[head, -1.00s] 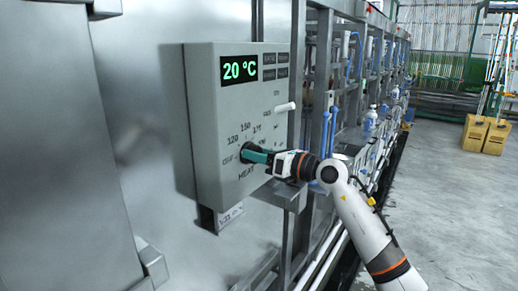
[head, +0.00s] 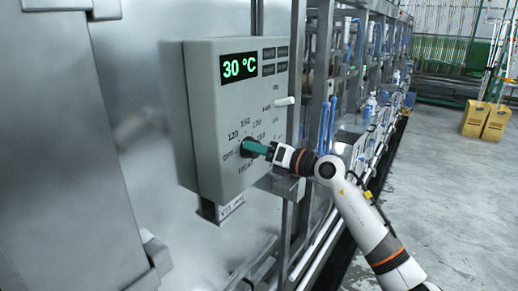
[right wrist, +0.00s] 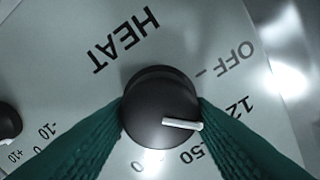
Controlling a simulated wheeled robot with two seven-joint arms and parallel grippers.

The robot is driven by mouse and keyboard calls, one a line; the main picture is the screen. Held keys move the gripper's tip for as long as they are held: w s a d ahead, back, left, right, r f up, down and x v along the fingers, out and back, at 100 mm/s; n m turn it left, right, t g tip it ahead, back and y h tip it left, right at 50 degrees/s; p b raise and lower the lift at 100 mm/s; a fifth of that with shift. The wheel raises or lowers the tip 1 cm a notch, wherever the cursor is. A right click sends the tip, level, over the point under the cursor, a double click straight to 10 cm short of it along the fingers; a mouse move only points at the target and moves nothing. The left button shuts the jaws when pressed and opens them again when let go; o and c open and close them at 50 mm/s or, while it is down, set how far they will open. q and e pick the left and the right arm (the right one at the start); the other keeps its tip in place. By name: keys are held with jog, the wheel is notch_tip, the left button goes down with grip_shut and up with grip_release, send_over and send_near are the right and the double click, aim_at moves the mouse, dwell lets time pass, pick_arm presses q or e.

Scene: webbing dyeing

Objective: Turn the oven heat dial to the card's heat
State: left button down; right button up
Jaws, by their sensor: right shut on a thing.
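The black heat dial (head: 246,148) sits low on the grey control box (head: 212,115), above the word HEAT. In the right wrist view the dial (right wrist: 158,105) lies between my green fingertips, one on each side. My right gripper (right wrist: 160,112) is shut on it; in the head view the gripper (head: 257,149) reaches it from the right. The dial's white pointer (right wrist: 183,124) lies between the 120 and 150 marks. The green display (head: 239,67) reads 30 °C. A small white label (head: 231,208) hangs under the box; I cannot read it fully. My left gripper is out of view.
A white lever (head: 285,101) sticks out of the box above my gripper. A second black knob (right wrist: 8,122), marked -10 to +10, is left in the wrist view. A metal frame (head: 300,100) stands beside the box.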

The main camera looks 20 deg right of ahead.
jog(key=o, duration=1)
jog(key=shift+d, duration=0.1)
jog(key=b+v, duration=0.6)
jog(key=v, duration=0.6)
jog(key=shift+f, duration=0.1)
